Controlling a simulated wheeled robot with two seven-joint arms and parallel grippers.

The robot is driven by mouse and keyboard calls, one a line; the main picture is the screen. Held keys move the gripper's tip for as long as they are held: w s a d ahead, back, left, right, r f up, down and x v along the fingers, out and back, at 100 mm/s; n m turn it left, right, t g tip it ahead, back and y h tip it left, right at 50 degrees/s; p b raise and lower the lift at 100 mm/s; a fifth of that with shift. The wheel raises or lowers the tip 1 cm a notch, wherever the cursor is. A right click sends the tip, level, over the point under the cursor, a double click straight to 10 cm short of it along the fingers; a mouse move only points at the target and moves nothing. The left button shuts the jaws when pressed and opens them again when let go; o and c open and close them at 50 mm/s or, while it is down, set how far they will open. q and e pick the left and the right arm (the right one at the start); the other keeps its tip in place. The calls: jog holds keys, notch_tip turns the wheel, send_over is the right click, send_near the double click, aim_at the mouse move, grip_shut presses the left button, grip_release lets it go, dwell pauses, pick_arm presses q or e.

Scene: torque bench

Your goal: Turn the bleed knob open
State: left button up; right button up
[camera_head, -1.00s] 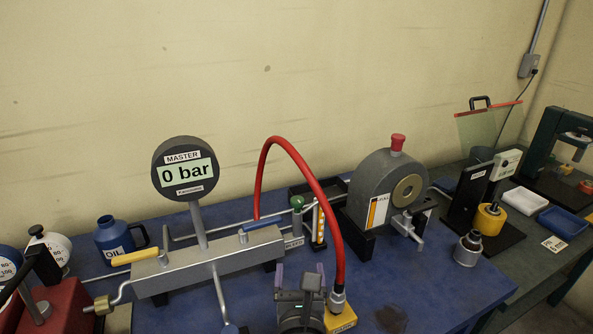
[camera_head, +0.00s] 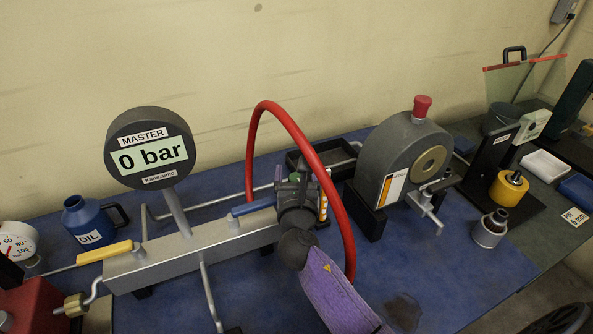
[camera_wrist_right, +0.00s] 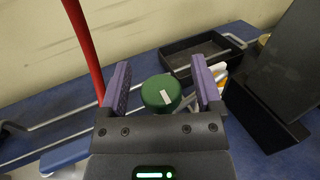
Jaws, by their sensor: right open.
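The bleed knob (camera_wrist_right: 161,94) is round and green with a white mark on top. In the right wrist view it sits between the two purple-padded fingers of my right gripper (camera_wrist_right: 161,70), with a gap on each side. The gripper is open. In the head view my right gripper (camera_head: 294,182) is at the right end of the grey manifold (camera_head: 190,255) and mostly hides the knob and its BLEED label. The master gauge (camera_head: 150,150) reads 0 bar. My left gripper is not in view.
A red hose (camera_head: 327,185) arches close behind and right of my right gripper. A blue lever (camera_head: 253,207) lies just left of it. A black tray (camera_wrist_right: 198,52) is behind the knob. A grey round-topped device (camera_head: 403,155) with a red button stands right.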

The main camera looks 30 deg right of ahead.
jog(key=shift+w+d, duration=0.2)
jog(key=shift+w, duration=0.2)
